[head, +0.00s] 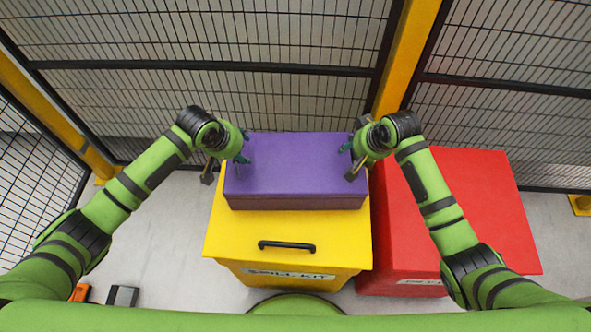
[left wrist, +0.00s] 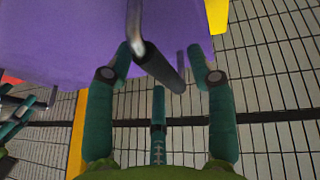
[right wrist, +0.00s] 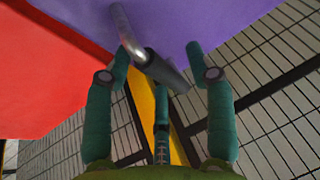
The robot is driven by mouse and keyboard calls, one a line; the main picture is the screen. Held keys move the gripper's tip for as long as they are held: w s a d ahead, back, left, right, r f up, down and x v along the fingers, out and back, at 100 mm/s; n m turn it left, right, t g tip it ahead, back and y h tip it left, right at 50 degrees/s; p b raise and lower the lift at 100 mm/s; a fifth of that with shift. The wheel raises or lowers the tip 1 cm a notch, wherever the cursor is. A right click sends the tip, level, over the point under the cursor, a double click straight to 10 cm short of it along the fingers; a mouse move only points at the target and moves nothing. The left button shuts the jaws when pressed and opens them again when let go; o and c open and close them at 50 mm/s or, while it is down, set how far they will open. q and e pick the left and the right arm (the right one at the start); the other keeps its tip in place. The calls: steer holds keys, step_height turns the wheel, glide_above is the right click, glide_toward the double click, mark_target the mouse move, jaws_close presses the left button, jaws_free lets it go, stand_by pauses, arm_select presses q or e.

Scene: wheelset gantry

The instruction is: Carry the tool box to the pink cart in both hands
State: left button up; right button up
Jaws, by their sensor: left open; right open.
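The purple tool box (head: 295,165) sits flat on the yellow spill kit bin (head: 225,235). Metal side handles with dark grips show in the left wrist view (left wrist: 160,68) and the right wrist view (right wrist: 166,72). My left gripper (head: 243,158) is at the box's left side, open, its fingers on either side of the left handle. My right gripper (head: 348,152) is at the right side, open, its fingers on either side of the right handle. I cannot tell whether any finger touches a handle. The pink cart is not in view.
A red bin (head: 460,205) stands right of the yellow bin, under my right arm. Mesh fencing (head: 200,45) with a yellow post (head: 408,50) closes off the back. A small dark and an orange object lie on the floor (head: 165,235) at lower left.

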arm_select(q)
steer(key=shift+w+f, duration=0.1)
steer(key=shift+f, duration=0.2)
arm_select(e)
steer(key=shift+w+f, duration=0.1)
steer(key=shift+f, duration=0.2)
steer(key=shift+a, duration=0.1)
arm_select(q)
jaws_close()
arm_select(e)
jaws_close()
arm_select(q)
steer(key=shift+w+r, duration=0.1)
steer(key=shift+r, duration=0.1)
arm_select(e)
steer(key=shift+r, duration=0.2)
